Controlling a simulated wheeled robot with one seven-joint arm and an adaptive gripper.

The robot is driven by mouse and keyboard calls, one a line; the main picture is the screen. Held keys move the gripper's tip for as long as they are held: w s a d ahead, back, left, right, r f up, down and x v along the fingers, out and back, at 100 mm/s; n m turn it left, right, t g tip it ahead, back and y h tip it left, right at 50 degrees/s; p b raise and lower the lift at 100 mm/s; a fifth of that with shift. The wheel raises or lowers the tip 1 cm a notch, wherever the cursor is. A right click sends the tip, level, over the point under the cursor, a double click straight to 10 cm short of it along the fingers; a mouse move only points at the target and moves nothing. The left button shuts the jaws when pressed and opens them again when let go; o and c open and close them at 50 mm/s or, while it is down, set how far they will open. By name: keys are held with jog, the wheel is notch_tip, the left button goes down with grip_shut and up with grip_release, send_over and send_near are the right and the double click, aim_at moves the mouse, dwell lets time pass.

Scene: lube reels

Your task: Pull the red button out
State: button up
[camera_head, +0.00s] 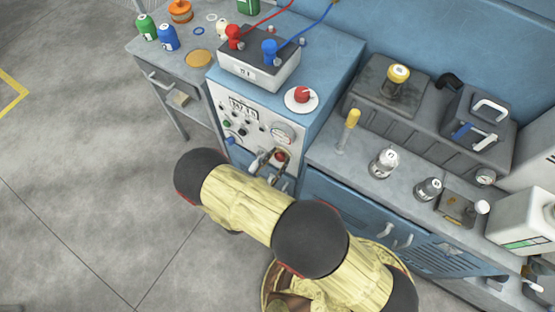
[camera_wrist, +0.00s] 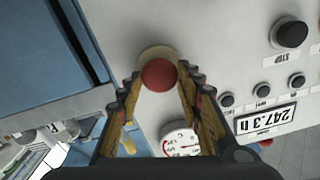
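The red button (camera_wrist: 158,75) is a round red knob on a pale round collar on the grey front panel. In the head view the red button (camera_head: 281,156) is low on the cabinet's front, below the dial, partly covered by my gripper (camera_head: 268,163). In the wrist view my gripper (camera_wrist: 159,78) is parted, with one fingertip on each side of the button. The fingertips are very close to its sides; I cannot tell if they touch it.
The panel has a dial gauge (camera_wrist: 179,140), a digital display (camera_wrist: 266,119) and black knobs (camera_wrist: 290,32) near the button. A separate red knob (camera_head: 302,94) sits on the cabinet top. The workbench (camera_head: 330,155) with bottles stands to the right; open floor lies left.

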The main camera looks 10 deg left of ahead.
grip_shut()
dwell(0.4)
jog(key=shift+v, duration=0.95)
jog(key=o, duration=0.5)
grip_release()
jog(key=shift+v, duration=3.8)
jog(key=shift+f, duration=0.1)
